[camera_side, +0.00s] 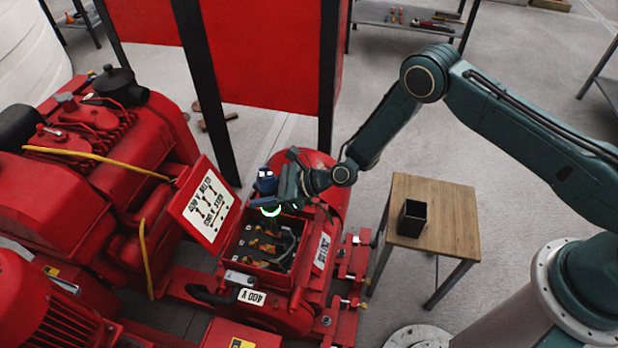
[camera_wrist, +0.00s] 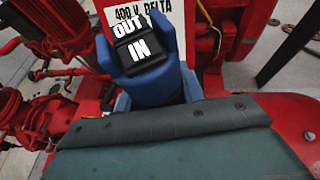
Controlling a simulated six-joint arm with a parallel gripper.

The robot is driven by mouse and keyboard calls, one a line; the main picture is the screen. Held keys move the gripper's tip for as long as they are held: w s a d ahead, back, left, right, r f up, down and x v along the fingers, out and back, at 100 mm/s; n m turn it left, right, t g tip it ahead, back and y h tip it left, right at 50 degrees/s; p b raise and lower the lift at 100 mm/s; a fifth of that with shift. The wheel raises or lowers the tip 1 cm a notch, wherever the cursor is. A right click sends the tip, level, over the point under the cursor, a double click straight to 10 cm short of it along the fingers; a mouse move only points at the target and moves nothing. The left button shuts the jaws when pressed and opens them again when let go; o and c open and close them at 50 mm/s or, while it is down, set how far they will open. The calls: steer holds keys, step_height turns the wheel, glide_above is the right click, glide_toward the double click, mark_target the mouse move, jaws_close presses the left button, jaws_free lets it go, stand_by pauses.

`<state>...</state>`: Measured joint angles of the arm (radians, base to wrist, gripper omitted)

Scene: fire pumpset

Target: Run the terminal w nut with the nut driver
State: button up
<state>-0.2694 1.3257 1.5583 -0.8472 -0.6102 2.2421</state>
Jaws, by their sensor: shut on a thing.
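My gripper (camera_side: 284,190) is shut on the blue nut driver (camera_side: 265,181), above the open terminal box (camera_side: 236,232). In the wrist view the blue body of the nut driver (camera_wrist: 150,87) sits between my gripper's blue fingers, with a black rocker marked OUT and IN on top. A green glowing ring shows just below the gripper in the side view. Brass-coloured terminals (camera_side: 267,247) and dark wires lie inside the box. I cannot tell which is the terminal w nut, or whether the driver's tip touches a terminal; the tip is hidden.
The box's hinged lid (camera_side: 208,206), with a white wiring diagram, stands open at the left. Red pump and engine parts (camera_side: 95,140) crowd around. A wooden table (camera_side: 450,215) with a black open holder (camera_side: 412,218) stands at the right. Dark posts (camera_side: 205,90) rise behind.

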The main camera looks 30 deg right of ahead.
mark_target(260, 179)
steer(key=shift+f, duration=0.55)
stand_by(2.5)
steer(key=shift+r, duration=0.15)
steer(key=shift+r, duration=2.95)
steer(key=shift+w+d, duration=0.1)
